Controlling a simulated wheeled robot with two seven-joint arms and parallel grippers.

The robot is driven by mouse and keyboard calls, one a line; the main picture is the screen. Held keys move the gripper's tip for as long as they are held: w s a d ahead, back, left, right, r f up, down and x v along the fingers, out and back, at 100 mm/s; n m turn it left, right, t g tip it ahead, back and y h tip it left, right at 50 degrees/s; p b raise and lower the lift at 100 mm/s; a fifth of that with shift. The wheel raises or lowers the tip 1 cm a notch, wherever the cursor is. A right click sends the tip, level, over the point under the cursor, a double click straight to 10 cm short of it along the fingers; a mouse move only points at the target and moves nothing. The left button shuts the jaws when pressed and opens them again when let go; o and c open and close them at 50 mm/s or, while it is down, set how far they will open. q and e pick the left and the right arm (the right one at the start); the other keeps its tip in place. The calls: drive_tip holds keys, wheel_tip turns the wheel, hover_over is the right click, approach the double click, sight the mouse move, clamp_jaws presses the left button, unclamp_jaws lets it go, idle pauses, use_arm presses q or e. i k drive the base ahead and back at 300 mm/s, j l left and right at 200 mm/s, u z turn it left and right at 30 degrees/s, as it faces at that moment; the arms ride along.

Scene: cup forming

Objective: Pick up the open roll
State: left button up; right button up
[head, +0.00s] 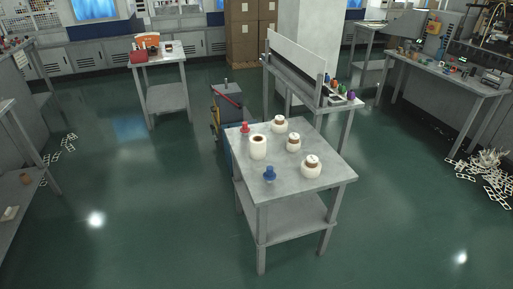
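A white roll (258,149) with a brown opening in its top stands upright at the left side of a grey metal table (317,178); it looks like the open roll. Three other rounded white pieces with brown bands and white tops stand on the same table: one at the back (279,126), one in the middle (293,146) and one near the right front (311,172). Neither of my grippers is in view.
On the table, a red knob-like piece (245,129) stands at the back left and a blue one (269,174) near the front. A trolley (226,110) and a shelved bench (308,85) stand behind it. Open green floor (150,220) lies left and right; paper pieces (480,172) litter the far right.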

sight(258, 142)
drive_tip(key=i+j+z, duration=0.15)
drive_tip(key=i+z, duration=0.15)
drive_tip(key=i, duration=0.15)
drive_tip(key=i+j+z, duration=0.2)
drive_tip(key=i+z, duration=0.15)
drive_tip(key=i, duration=0.05)
